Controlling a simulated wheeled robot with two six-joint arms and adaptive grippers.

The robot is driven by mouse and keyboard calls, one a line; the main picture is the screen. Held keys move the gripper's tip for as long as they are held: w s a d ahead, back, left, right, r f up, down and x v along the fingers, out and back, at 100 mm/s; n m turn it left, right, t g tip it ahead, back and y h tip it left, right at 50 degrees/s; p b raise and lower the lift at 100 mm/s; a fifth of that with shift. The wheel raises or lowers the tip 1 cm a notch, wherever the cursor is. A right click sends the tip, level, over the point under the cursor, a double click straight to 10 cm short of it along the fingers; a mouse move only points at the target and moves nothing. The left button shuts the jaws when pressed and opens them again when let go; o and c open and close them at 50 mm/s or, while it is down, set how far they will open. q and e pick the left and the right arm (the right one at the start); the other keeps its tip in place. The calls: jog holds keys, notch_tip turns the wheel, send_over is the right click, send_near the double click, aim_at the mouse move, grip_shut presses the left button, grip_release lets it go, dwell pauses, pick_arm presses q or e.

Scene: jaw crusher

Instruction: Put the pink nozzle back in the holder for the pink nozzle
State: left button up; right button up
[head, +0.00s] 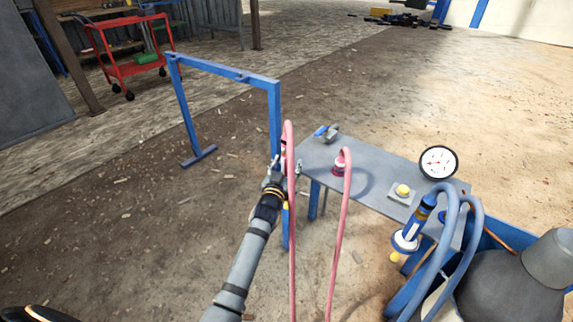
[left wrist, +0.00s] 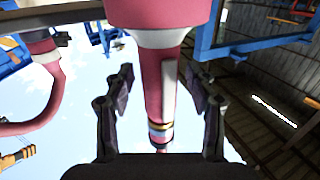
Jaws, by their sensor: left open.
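The pink nozzle (head: 284,157) is upright at the near left corner of the grey table (head: 318,152), a pink hose arching from its top. In the left wrist view the nozzle (left wrist: 160,85) has a white collar and a brass ring. My left gripper (head: 277,168) is at the nozzle in the head view. In the left wrist view my left gripper (left wrist: 163,100) is open, one finger on each side of the nozzle, with gaps visible. I cannot make out the holder for the pink nozzle.
A pink hose fitting (head: 340,164) sits on the table. A blue nozzle (head: 414,222) with blue hoses, a gauge (head: 438,162) and a yellow button (head: 402,190) are to the right. A blue frame (head: 225,70) stands behind the gripper. The ground at left is open.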

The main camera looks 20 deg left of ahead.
pick_arm(q)
jog(key=s, duration=1.2)
jog(key=shift+d, duration=0.25)
